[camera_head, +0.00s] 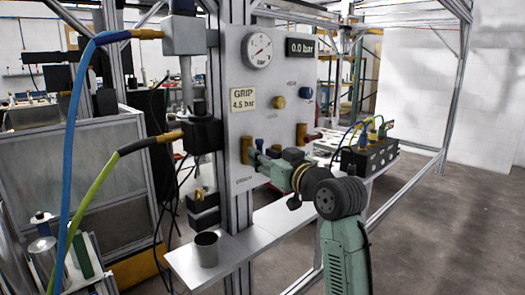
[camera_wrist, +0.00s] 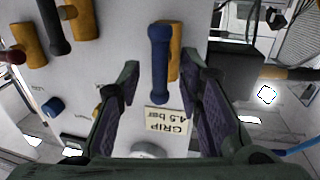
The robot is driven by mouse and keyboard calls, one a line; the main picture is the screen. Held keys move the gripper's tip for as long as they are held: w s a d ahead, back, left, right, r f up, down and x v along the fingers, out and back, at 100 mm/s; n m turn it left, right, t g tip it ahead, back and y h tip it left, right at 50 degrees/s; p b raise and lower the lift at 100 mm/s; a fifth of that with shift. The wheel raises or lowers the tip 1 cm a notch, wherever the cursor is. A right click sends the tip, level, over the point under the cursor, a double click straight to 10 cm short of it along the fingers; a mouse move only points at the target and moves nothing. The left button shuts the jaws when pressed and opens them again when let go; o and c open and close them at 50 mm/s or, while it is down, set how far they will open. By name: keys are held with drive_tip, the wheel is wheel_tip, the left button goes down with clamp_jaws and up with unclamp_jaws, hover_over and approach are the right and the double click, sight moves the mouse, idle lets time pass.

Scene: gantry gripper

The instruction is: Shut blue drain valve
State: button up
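The blue drain valve has a blue lever (camera_wrist: 158,62) beside a brass body (camera_wrist: 174,50) in the wrist view. The lever lies nearly in line with the body. Its near end points into the gap between my fingers. My gripper (camera_wrist: 159,78) is open, one finger on each side of the lever. I cannot tell whether either finger touches it. In the head view, the blue lever (camera_head: 259,144) and brass body (camera_head: 246,150) sit low on the panel's left, with my gripper (camera_head: 262,161) close to them and partly hiding the area.
The grey panel (camera_head: 230,65) carries a gauge (camera_head: 258,51), a 0.0 bar display (camera_head: 300,48) and a GRIP 4.5 bar label (camera_head: 243,100). Another brass valve (camera_head: 301,136) stands right of my gripper. A metal shelf (camera_head: 235,252) with a cup (camera_head: 206,249) lies below.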

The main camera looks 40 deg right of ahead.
drive_tip(key=shift+w+d, duration=0.1)
drive_tip(key=shift+w, duration=0.4)
drive_tip(key=shift+c, duration=0.2)
clamp_jaws()
